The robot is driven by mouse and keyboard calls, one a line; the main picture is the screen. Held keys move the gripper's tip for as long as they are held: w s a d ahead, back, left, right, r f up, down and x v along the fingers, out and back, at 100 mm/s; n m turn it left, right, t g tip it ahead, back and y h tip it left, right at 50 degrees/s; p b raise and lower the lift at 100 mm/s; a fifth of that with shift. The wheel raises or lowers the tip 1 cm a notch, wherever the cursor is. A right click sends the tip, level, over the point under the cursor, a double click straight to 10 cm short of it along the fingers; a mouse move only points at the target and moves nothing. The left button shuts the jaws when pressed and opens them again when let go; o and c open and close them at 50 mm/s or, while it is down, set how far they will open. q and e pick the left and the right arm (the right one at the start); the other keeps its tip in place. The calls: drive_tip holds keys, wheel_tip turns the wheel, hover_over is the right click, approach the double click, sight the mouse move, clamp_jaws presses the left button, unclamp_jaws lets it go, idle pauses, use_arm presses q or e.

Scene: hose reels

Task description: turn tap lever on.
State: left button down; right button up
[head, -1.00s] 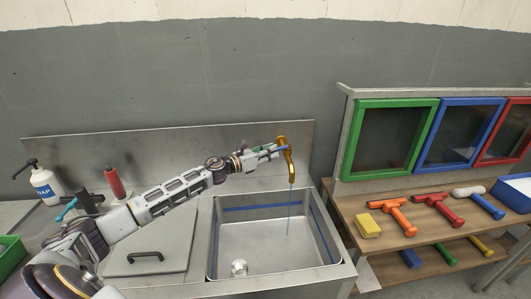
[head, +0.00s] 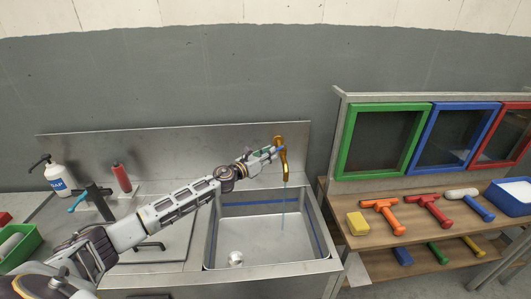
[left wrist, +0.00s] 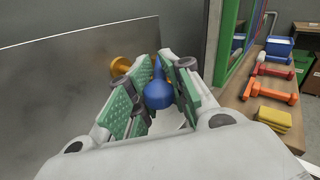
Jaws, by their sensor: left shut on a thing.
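The gold tap (head: 283,160) stands at the back of the steel sink, and a thin bluish stream of water (head: 283,205) runs from its spout into the basin. Its blue lever (left wrist: 158,93) shows between my fingers in the left wrist view, with part of the gold tap body (left wrist: 120,66) behind it. My left gripper (head: 275,152) is at the tap, its green-padded fingers shut on the blue lever. The fingers hide much of the lever in the head view. My right gripper is not in view.
The sink basin (head: 265,247) lies below my left arm. A soap bottle (head: 57,178) and a red bottle (head: 121,178) stand at left. At right, a wooden shelf (head: 375,228) holds a yellow sponge (head: 357,223) and several squeegees, below framed panes.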

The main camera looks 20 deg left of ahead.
use_arm(q)
drive_tip(key=shift+s+f, duration=0.1)
drive_tip(key=shift+f, duration=0.2)
drive_tip(key=c, duration=1.7)
unclamp_jaws()
drive_tip(key=shift+o, duration=1.2)
drive_tip(key=shift+s+a+r, duration=0.15)
drive_tip(key=shift+r, duration=0.05)
drive_tip(key=v, duration=1.2)
